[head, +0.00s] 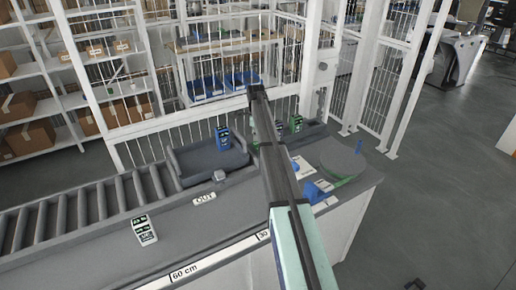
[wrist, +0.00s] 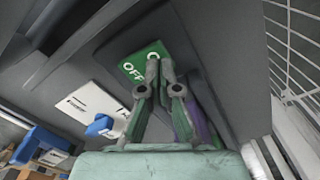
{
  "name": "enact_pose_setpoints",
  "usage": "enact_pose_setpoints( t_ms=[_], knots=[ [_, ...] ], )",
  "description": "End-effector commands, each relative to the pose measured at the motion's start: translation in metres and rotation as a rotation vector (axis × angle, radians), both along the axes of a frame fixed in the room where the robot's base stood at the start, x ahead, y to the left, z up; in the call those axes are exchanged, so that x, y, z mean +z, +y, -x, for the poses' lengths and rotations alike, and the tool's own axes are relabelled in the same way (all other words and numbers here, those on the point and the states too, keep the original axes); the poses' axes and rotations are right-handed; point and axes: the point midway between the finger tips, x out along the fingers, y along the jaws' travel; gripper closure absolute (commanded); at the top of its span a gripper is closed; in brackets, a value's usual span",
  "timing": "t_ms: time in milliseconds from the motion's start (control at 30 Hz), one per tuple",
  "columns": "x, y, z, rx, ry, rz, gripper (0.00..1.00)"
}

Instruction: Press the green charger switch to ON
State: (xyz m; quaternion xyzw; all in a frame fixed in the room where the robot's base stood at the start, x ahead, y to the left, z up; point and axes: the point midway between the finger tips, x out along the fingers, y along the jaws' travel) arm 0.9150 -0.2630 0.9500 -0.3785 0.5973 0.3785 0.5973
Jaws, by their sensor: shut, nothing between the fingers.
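In the wrist view, the green charger switch shows as a green plate (wrist: 132,69) with white OFF lettering and a round white mark at its top right. My gripper (wrist: 153,66) is shut and empty, its fingertips over the plate beside the white mark and hiding part of it. I cannot tell whether the tips touch the plate. A purple part (wrist: 203,120) shows to the right behind the fingers. In the head view, my arm crosses the counter and hides the switch; the gripper cannot be made out there.
In the wrist view, a white plate with a blue piece (wrist: 99,126) is left of my fingers, and a blue block (wrist: 40,146) is further left.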

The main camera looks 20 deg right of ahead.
Motion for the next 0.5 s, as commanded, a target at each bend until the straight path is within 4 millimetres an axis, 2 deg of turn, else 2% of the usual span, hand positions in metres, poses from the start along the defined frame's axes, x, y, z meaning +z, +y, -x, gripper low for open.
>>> enact_pose_setpoints(
  t_ms=[500],
  knots=[
    [-0.0074,0.0,0.0,0.0,0.0,0.0,1.0]
  ],
)
